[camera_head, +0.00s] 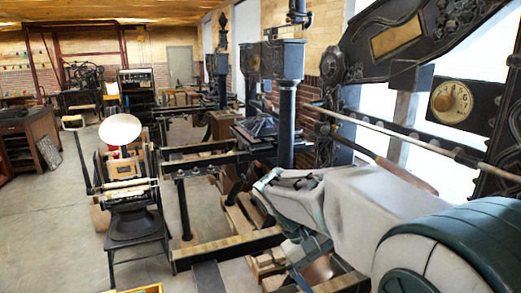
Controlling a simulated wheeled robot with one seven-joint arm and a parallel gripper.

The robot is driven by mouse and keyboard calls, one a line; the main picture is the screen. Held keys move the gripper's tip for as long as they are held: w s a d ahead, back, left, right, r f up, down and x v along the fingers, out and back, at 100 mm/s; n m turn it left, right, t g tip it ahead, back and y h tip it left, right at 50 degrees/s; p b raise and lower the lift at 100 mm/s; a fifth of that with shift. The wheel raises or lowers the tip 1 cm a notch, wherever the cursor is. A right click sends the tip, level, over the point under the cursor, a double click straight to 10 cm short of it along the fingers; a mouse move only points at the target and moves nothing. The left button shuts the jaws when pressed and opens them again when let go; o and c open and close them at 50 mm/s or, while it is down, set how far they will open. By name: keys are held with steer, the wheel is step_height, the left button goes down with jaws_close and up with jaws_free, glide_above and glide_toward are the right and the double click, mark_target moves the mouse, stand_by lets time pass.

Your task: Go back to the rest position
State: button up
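My arm (372,217) reaches in from the lower right corner. It has pale grey links and dark green bands. Its far part (290,187) lies near the picture's middle, in front of the wooden pallet and the black press frame. I cannot make out any gripper fingers, and the lower part of the arm is cut off by the bottom edge or hidden behind its own links. No object is seen held.
A small press with a round pale disc (120,129) stands left of centre. A large black ornate press (405,45) with a dial rises at right, close to my arm. A wooden pallet (240,215) lies beside the arm. Grey floor (50,235) is open at left.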

steer(key=s+f+m+t+y+b, duration=0.2)
steer(key=s+f+t+y, duration=0.3)
steer(key=s, duration=0.6)
steer(key=shift+s+d+f+m+y+b, duration=0.25)
steer(key=shift+f+y+b, duration=0.25)
steer(key=shift+f+y, duration=0.4)
stand_by(0.6)
